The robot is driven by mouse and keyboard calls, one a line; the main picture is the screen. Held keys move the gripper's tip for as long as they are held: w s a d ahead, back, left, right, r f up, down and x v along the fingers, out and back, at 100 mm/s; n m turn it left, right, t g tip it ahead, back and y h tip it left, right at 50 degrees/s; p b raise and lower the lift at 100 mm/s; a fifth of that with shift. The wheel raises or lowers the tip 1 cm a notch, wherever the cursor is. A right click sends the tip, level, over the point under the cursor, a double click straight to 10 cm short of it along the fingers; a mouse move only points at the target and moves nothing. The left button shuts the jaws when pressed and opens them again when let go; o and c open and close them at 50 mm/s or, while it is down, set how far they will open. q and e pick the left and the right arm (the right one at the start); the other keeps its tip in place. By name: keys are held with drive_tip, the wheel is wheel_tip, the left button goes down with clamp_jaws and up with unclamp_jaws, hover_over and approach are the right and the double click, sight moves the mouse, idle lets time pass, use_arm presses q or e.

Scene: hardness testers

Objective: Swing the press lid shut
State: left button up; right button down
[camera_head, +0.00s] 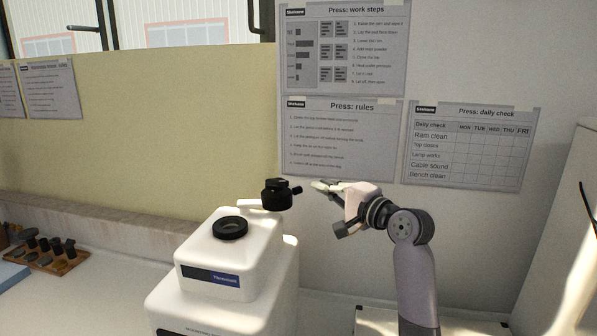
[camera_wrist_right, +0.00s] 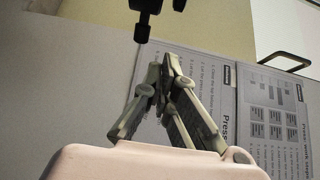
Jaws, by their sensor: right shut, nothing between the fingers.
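The white press (camera_head: 230,262) stands at the lower middle of the head view, with a black ring (camera_head: 230,228) around the opening on its top. Its black lid (camera_head: 276,194) sits swung aside, behind and right of the ring, so the opening is uncovered. A short black handle (camera_head: 297,190) sticks out of the lid to the right. My right gripper (camera_head: 320,186) is shut and empty, its fingertips just right of the handle. In the right wrist view, the handle (camera_wrist_right: 142,30) hangs just beyond the fingertips (camera_wrist_right: 167,62) and appears apart from them. My left gripper is out of view.
A wooden tray (camera_head: 62,264) with several small dark parts lies at the far left, beside a blue item (camera_head: 12,275). A wall with posters (camera_head: 340,140) rises behind my right gripper. A pale cabinet (camera_head: 560,230) stands at the right.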

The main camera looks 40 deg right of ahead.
sight(295, 188)
drive_tip(key=w+a+p, duration=0.1)
drive_tip(key=w, duration=0.1)
drive_tip(key=w+a+p, duration=0.1)
drive_tip(key=w+p, duration=0.1)
drive_tip(key=w, duration=0.1)
drive_tip(key=w+a+p, duration=0.1)
drive_tip(key=w+p, duration=0.1)
drive_tip(key=shift+w+r, duration=0.3)
drive_tip(key=shift+w, duration=0.05)
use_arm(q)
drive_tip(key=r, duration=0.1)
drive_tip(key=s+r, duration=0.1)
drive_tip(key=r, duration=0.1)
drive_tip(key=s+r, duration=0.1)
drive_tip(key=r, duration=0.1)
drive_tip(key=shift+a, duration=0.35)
use_arm(e)
drive_tip(key=shift+s+a+f, duration=0.1)
drive_tip(key=shift+s+a, duration=0.15)
drive_tip(key=shift+s, duration=0.05)
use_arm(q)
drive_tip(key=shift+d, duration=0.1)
